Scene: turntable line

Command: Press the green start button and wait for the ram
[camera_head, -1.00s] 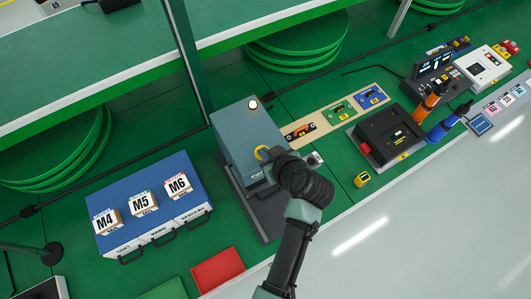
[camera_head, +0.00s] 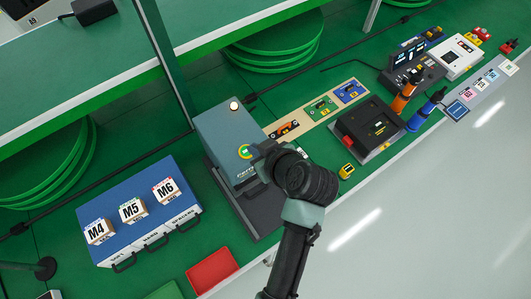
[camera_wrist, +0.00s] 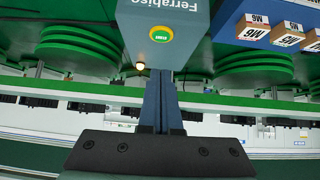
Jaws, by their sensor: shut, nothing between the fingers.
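The press (camera_head: 222,135) is a grey-blue housing on a dark base. It carries a green start button (camera_head: 245,151) in a yellow ring on its front face. The button also shows in the wrist view (camera_wrist: 160,34), near the top centre and uncovered. My gripper (camera_wrist: 160,74) is shut and empty, its fingers pointing at the press face. In the wrist picture the fingertips appear below the button, and I see no contact with it. In the head view my wrist hides the fingertips. I cannot make out the ram.
A small lamp (camera_head: 234,105) glows on top of the press. A blue drawer cabinet (camera_head: 140,214) with M4, M5 and M6 boxes stands to the left. A red tray (camera_head: 212,269) lies in front. A board with parts (camera_head: 318,108) and a black fixture (camera_head: 368,132) lie to the right.

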